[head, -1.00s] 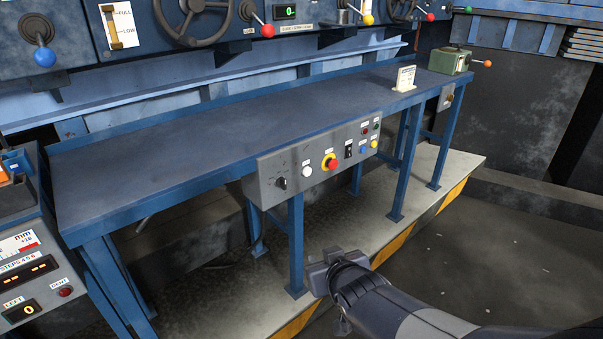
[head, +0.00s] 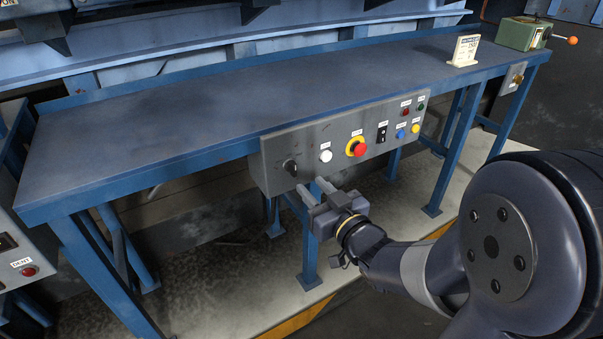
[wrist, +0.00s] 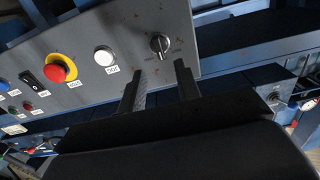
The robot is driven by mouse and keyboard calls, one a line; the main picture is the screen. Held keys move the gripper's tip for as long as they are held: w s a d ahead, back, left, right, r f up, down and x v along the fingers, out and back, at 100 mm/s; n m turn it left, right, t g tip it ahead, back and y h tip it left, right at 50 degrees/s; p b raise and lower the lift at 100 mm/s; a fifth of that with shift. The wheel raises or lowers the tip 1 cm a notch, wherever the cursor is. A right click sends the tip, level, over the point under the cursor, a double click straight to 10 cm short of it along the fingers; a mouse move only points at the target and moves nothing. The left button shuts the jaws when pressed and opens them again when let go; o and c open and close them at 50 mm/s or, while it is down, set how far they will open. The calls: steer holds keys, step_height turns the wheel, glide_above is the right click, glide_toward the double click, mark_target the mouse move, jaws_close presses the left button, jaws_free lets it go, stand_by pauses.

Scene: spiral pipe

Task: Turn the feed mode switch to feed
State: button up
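The grey control panel (head: 277,152) is fixed to the front of the blue bench. A black rotary knob (head: 290,167) sits at its left end, and I take it to be the feed mode switch; its markings are too small to read. The knob (wrist: 159,43) also shows at the upper middle of the wrist view, with a pale pointer line. My gripper (head: 312,190) is just below and right of the knob in the head view, apart from it. In the wrist view my gripper (wrist: 160,78) has its two fingers spread, with nothing between them.
A white button (head: 326,156), a red emergency stop (head: 358,148) on a yellow ring, a black rocker switch (head: 382,134) and several small coloured buttons lie right of the knob. The blue bench top (head: 220,110) overhangs the panel. A bench leg (head: 309,250) stands below.

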mark_target(296, 170)
steer(key=x, duration=0.6)
steer(key=shift+w+a, duration=0.1)
steer(key=shift+w, duration=0.05)
steer(key=shift+c, duration=0.2)
jaws_close()
